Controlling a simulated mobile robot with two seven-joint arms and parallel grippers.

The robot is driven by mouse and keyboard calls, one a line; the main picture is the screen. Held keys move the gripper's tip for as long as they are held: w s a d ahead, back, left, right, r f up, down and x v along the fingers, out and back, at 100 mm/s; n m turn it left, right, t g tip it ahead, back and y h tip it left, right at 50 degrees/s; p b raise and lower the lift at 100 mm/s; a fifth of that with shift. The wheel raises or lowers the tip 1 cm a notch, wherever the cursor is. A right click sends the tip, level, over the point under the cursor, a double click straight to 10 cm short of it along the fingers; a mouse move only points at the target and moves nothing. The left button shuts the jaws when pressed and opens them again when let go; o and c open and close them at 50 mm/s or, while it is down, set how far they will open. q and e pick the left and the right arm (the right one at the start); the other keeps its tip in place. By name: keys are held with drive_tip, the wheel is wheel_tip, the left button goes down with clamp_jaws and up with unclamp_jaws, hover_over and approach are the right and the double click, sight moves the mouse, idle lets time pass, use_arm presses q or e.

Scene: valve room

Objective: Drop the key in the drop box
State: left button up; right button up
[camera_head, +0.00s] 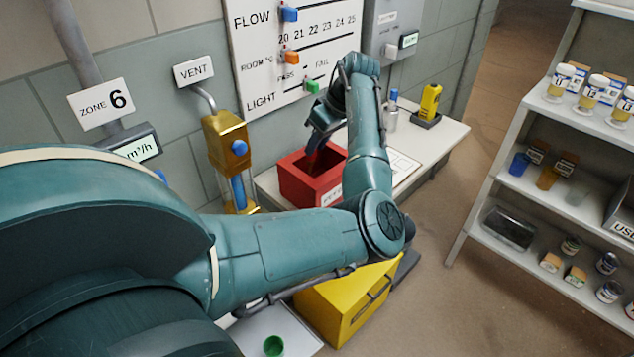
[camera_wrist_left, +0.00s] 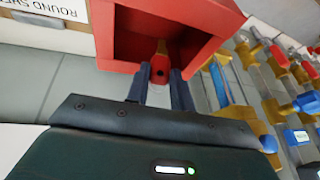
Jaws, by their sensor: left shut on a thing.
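The red open-topped box (camera_head: 328,187) stands on the white bench by the wall, with a partly hidden label on its front. My left gripper (camera_head: 314,155) points down into its opening. In the left wrist view the red box (camera_wrist_left: 112,40) lies in front of the fingers. My left gripper (camera_wrist_left: 158,80) is shut on a small red and brass-coloured piece, the key (camera_wrist_left: 160,66), held at or just inside the box opening. The rest of the key is hidden. My right gripper is not in view.
A yellow box (camera_head: 345,300) stands below my left arm. A brass valve (camera_head: 228,145) is on the wall left of the red box. A yellow handheld device (camera_head: 430,101) stands on the bench. Shelves (camera_head: 560,110) with bottles stand at right; floor between is clear.

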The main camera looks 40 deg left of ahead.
use_arm(q)
drive_tip(key=o, duration=1)
drive_tip(key=shift+o, duration=0.2)
drive_tip(key=v, duration=1.3)
drive_tip(key=shift+d+r, duration=0.1)
drive_tip(key=shift+d, duration=0.1)
